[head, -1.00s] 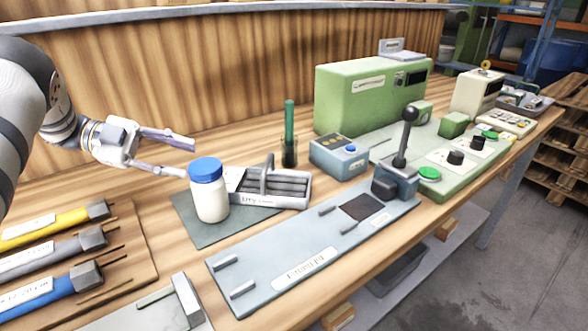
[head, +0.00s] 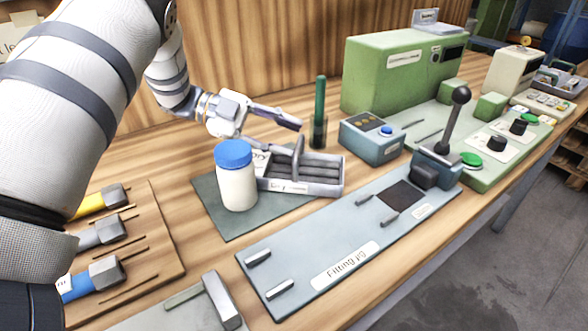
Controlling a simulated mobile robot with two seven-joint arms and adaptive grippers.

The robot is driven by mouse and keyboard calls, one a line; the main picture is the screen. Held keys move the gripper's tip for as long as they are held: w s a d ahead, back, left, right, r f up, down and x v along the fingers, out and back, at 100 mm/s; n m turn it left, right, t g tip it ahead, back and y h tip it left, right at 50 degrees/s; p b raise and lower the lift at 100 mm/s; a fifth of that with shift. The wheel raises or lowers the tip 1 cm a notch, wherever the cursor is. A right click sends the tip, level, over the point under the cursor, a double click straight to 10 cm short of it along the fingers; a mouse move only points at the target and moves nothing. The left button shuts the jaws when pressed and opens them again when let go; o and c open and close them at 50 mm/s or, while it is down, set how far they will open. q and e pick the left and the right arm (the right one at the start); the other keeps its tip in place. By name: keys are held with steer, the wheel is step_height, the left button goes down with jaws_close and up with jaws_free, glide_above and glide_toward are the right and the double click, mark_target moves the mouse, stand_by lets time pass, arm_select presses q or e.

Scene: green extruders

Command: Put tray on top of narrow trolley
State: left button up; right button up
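A grey tray (head: 329,190) with dark channels, an upright handle across its middle and a label on its front lies on the workbench, partly on a dark green mat (head: 237,223). My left gripper (head: 284,137) is above the tray's left end, its two fingers spread apart and pointing at the handle. The fingertips are close to the handle; I cannot tell whether they touch it. The white jar hides part of the tray's left end. My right gripper is out of view. No narrow trolley is visible.
A white jar with a blue lid (head: 237,178) stands just left of the tray. A green rod in a dark holder (head: 319,110) and a blue-grey button box (head: 370,140) stand behind it. The fitting jig (head: 310,253) lies in front. Another tray with a handle (head: 566,84) is far right.

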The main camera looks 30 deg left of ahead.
arm_select(q)
steer(key=shift+x, duration=1.15)
steer(key=shift+a, duration=0.1)
steer(key=c, duration=0.8)
steer(key=shift+f, duration=0.15)
jaws_close()
